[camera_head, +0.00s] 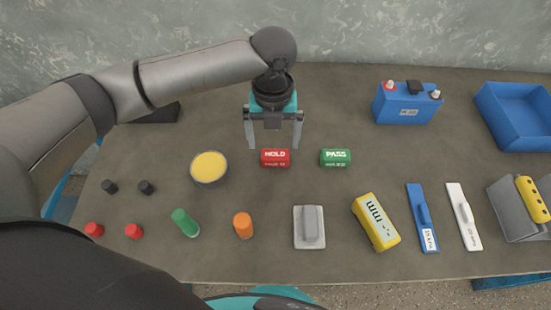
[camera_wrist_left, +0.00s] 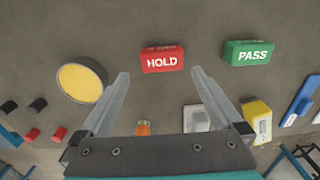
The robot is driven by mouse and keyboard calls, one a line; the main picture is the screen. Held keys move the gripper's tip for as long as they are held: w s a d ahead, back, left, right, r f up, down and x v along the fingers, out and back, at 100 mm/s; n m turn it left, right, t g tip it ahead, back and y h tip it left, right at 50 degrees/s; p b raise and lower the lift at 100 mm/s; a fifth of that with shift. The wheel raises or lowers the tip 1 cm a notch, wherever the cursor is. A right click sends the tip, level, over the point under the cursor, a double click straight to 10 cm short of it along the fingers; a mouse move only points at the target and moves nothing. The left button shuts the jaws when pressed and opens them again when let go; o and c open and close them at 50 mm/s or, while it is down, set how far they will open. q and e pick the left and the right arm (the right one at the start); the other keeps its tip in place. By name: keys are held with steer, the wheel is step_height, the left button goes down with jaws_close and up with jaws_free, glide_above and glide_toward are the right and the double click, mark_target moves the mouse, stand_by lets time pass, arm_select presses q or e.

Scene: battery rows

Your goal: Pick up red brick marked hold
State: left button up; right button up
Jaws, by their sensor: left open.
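The red brick marked HOLD (camera_head: 275,158) lies on the grey-brown table, near the middle. My left gripper (camera_head: 274,146) is open above and just behind it, with its fingers spread wider than the brick. In the left wrist view the red brick (camera_wrist_left: 162,59) lies beyond the fingertips, roughly centred between them, and nothing is between the fingers (camera_wrist_left: 160,75). No contact shows. My right gripper is not in view.
A green PASS brick (camera_head: 335,158) lies close to the right. A round yellow-topped tin (camera_head: 209,168) stands to the left. A blue battery (camera_head: 407,103) and blue bin (camera_head: 490,105) stand at the back right. Several caps, cylinders and tools line the front.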

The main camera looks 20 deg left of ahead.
mark_target(275, 152)
arm_select(q)
steer(key=shift+w+f, duration=0.1)
steer(key=shift+f, duration=0.75)
steer(key=f, duration=0.1)
steer(key=f+b, duration=0.1)
steer(key=f, duration=0.1)
steer(key=f+b, duration=0.1)
steer(key=f, duration=0.1)
steer(key=shift+w, duration=0.25)
steer(key=shift+r, duration=0.15)
steer(key=c, duration=1.2)
steer(key=shift+o, duration=0.2)
steer(key=shift+r, duration=0.15)
